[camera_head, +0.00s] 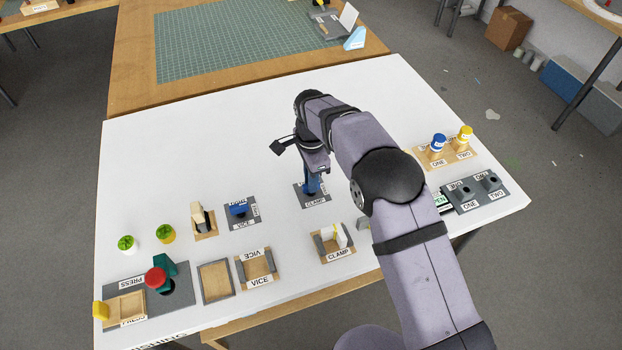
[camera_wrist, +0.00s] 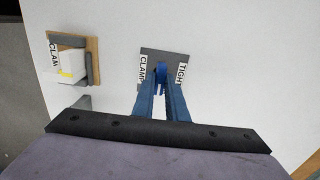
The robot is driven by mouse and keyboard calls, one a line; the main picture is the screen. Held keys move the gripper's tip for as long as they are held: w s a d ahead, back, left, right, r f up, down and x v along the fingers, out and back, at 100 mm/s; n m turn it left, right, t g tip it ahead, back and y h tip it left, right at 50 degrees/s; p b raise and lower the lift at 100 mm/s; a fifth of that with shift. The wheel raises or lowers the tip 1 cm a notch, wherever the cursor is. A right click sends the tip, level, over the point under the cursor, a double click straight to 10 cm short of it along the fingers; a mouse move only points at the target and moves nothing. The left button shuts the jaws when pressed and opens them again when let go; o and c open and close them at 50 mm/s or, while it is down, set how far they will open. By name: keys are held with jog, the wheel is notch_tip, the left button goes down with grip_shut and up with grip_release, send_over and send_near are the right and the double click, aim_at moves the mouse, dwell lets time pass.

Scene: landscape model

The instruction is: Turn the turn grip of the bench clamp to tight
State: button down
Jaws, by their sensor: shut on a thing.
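The turn grip (camera_wrist: 161,72) of the bench clamp is a small blue knob on a grey plate (camera_wrist: 150,54), with a CLAMP label on one side and a TIGHT label on the other in the wrist view. In the head view the plate (camera_head: 300,188) is partly hidden by my gripper (camera_head: 312,189). My gripper's two blue fingers point down and are shut on the turn grip. The bench clamp (camera_head: 333,242) sits nearer the front, on a wooden base labelled CLAMP, with a pale piece between grey jaws. It also shows at the wrist view's left (camera_wrist: 74,60).
A blue VICE knob (camera_head: 238,210) and the vice (camera_head: 256,267) stand to the left. The press (camera_head: 158,279) is at the front left. The white table's back half is mostly clear.

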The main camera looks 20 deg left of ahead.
jog(key=shift+n, duration=0.3)
jog(key=n, duration=0.3)
jog(key=shift+n+p, duration=0.3)
jog(key=n, duration=0.4)
jog(key=shift+n, duration=0.3)
jog(key=n, duration=0.8)
jog(key=shift+n+p, duration=0.3)
jog(key=shift+n, duration=0.1)
jog(key=c, duration=1.8)
grip_release()
jog(key=shift+o, duration=0.2)
